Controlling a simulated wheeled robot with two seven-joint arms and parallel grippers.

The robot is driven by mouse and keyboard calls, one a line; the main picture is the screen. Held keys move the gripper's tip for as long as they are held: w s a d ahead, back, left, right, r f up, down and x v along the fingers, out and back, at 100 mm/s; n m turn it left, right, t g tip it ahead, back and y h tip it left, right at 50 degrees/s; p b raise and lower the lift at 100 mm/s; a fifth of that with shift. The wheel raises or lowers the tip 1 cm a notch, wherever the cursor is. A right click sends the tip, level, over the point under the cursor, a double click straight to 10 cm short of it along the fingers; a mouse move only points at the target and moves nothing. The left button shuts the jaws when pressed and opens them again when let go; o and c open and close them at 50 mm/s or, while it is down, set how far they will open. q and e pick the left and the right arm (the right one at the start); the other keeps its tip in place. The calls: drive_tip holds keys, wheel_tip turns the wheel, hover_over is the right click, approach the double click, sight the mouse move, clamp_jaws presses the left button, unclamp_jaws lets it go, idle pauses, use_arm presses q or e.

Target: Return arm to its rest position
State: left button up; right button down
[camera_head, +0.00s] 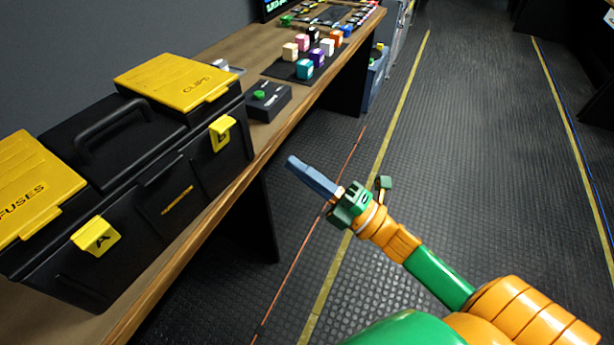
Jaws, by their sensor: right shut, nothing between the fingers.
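My right arm comes in from the lower right, orange and green. Its gripper (303,170) has blue-grey fingers, shut with nothing between them. It points to the upper left, over the floor beside the bench's front edge, apart from everything on the bench. My left arm and gripper are not in view.
A wooden bench (190,243) runs along the left wall. A black toolbox (160,195) with yellow lids stands on its near part. Behind it are a black box with a green button (265,99) and several coloured cubes on a dark mat (285,70). The ribbed floor (480,130) at right is clear.

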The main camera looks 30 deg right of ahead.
drive_tip(key=d+f+m+g+h, duration=0.2)
drive_tip(key=d+f+m+h, duration=0.3)
drive_tip(key=f, duration=0.6)
drive_tip(key=d+f+m+g+h, duration=0.1)
drive_tip(key=d+f+m+h, duration=0.2)
drive_tip(key=f+m+h, duration=0.55)
drive_tip(key=s+f+m+g+y, duration=0.1)
drive_tip(key=s+f+m+g, duration=0.15)
drive_tip(key=s+f, duration=0.45)
drive_tip(key=s+f+m+g+y, duration=0.1)
drive_tip(key=s+f+g, duration=0.15)
drive_tip(key=f, duration=0.95)
drive_tip(key=s+a+f+m+g, duration=0.2)
drive_tip(key=s+f+g, duration=0.2)
drive_tip(key=s, duration=0.7)
drive_tip(key=s+a+f+m+g, duration=0.3)
drive_tip(key=s+f+g, duration=0.2)
drive_tip(key=s, duration=0.5)
wheel_tip(320, 180, down, 2)
drive_tip(key=shift+s+f, duration=0.25)
drive_tip(key=shift+s, duration=0.15)
drive_tip(key=shift+h, duration=0.25)
